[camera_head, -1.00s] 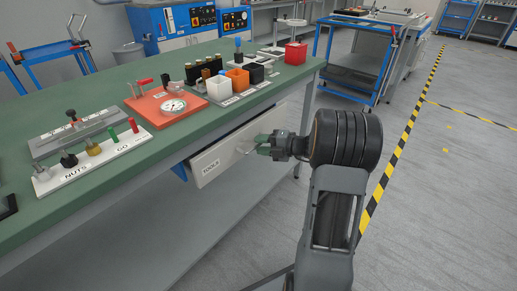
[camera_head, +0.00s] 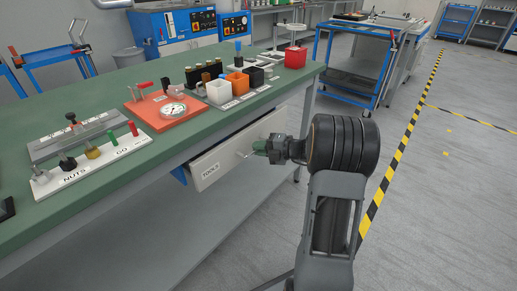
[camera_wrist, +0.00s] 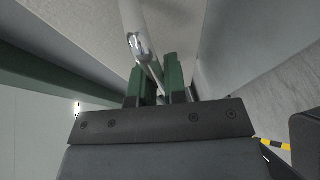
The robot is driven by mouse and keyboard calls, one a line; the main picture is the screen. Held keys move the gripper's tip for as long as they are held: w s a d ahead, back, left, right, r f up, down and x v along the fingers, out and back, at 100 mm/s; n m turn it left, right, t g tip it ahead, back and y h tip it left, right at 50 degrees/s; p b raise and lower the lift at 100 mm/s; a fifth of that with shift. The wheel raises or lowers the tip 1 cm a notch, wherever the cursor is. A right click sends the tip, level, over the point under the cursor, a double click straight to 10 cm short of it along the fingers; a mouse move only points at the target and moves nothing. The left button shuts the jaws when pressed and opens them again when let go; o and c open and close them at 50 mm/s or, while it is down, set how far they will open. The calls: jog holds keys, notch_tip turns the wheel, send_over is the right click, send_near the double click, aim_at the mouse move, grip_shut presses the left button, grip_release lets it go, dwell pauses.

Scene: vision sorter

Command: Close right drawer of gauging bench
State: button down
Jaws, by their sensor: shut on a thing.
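The drawer with the "TOOLS" label (camera_head: 222,163) is under the green-topped bench (camera_head: 118,185). Its pale front stands out from the bench, and a strip of blue shows at its left end. My gripper (camera_head: 259,147) is at the drawer front, with its green fingers at the drawer's handle (camera_head: 243,154). In the wrist view the fingers (camera_wrist: 156,78) are shut around the light metal handle bar (camera_wrist: 136,42). The inside of the drawer is hidden.
On the bench top are a "NUTS" gauge board (camera_head: 95,167), an orange board with a dial (camera_head: 160,115), and a red bin (camera_head: 296,57). A blue-framed cart (camera_head: 350,88) stands behind on the right. Open floor (camera_head: 440,210) lies to the right.

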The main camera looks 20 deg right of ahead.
aim_at(250, 143)
jog(key=w+p, duration=0.1)
jog(key=w+a+p, duration=0.1)
jog(key=w+p, duration=0.1)
jog(key=shift+a+r, duration=0.25)
jog(key=shift+w+a+f+p, duration=0.1)
jog(key=shift+w+f+p, duration=0.05)
jog(key=shift+w+p, duration=0.2)
jog(key=shift+w, duration=0.1)
jog(key=c, duration=1.2)
grip_release()
jog(key=shift+w+a, duration=0.1)
jog(key=shift+a, duration=0.05)
jog(key=shift+o, duration=0.2)
jog(key=shift+f, duration=0.1)
jog(key=p+v, duration=0.4)
jog(key=v, duration=1)
jog(key=shift+p, duration=0.3)
